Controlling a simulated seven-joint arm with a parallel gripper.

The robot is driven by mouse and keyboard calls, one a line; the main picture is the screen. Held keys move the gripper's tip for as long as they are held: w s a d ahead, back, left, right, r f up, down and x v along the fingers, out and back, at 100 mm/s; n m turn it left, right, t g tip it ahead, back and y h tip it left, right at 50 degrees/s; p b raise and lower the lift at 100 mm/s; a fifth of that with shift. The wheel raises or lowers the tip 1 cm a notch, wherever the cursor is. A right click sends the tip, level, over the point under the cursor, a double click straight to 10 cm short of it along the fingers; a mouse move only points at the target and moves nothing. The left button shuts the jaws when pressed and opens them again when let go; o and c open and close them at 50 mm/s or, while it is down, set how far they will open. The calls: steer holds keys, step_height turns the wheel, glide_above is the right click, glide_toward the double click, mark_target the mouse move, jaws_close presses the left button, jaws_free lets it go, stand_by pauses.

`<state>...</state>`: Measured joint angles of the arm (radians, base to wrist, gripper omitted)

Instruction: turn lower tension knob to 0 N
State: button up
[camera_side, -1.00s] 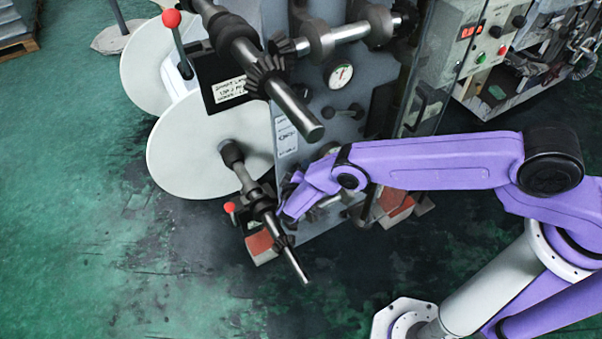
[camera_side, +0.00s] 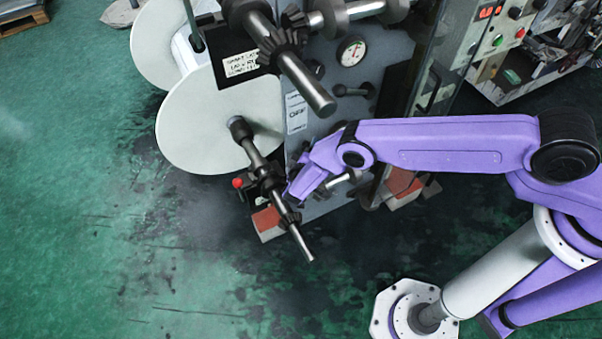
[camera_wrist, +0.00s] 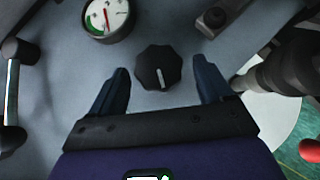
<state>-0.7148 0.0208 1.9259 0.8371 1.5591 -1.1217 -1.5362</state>
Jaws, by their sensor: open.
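The black lower tension knob (camera_wrist: 157,67) is on the grey machine panel in the wrist view. Its white pointer mark points down in the picture. My gripper (camera_wrist: 160,75) is open, with one dark finger on each side of the knob and a visible gap on both sides. I cannot tell how deep the fingertips reach. A round dial gauge (camera_wrist: 107,17) with a red needle and green band is above left of the knob, partly cut off. In the side view my gripper (camera_side: 292,190) is low at the panel beside the lower shaft, and the knob is hidden.
The lower shaft (camera_side: 272,190) with a white disc (camera_side: 200,125) stands close left of my gripper. A thick upper shaft (camera_side: 305,85) juts out above. A metal handle (camera_wrist: 12,95) is left in the wrist view. A red ball (camera_wrist: 310,150) is at lower right.

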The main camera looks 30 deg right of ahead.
steer(key=v, duration=1.5)
steer(key=shift+s+a, duration=0.2)
steer(key=shift+a, duration=0.05)
steer(key=shift+r, duration=0.1)
steer(key=w+d+r+m+t+y, duration=0.1)
steer(key=d+t, duration=0.1)
steer(key=d, duration=0.3)
steer(key=w+d+t+y, duration=0.1)
steer(key=d+t+y, duration=0.15)
steer(key=d, duration=0.25)
steer(key=s+d+f+m+g+y, duration=0.1)
steer(key=s+d+f+m+y, duration=0.2)
steer(key=s+y, duration=0.35)
steer(key=shift+m, duration=0.6)
steer(key=x, duration=1.7)
steer(key=shift+w+a+r, duration=0.15)
steer(key=shift+w+r, duration=0.15)
steer(key=c, duration=1)
